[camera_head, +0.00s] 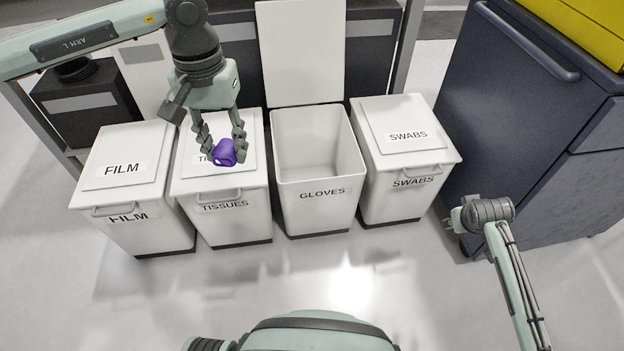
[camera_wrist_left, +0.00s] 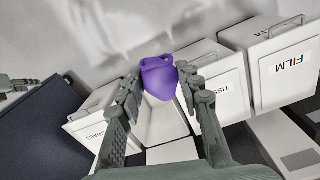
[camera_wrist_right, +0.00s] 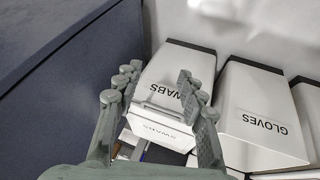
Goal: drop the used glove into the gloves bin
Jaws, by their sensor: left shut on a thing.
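The used glove (camera_head: 226,153) is a purple crumpled bundle. My left gripper (camera_head: 222,146) is shut on it and holds it above the lid of the tissues bin, left of the gloves bin. The glove (camera_wrist_left: 158,77) also shows between the fingertips in the left wrist view. The gloves bin (camera_head: 318,209) is white and labelled GLOVES, its lid (camera_head: 302,50) raised upright behind it. Its visible inside looks empty. My right gripper (camera_wrist_right: 157,84) is open and empty in its wrist view, in front of the swabs bin.
The film bin (camera_head: 140,225), tissues bin (camera_head: 222,222) and swabs bin (camera_head: 400,196) stand in a row with the gloves bin, lids closed. A dark blue cabinet (camera_head: 500,120) stands on the right. The floor (camera_head: 290,280) in front of the bins is clear.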

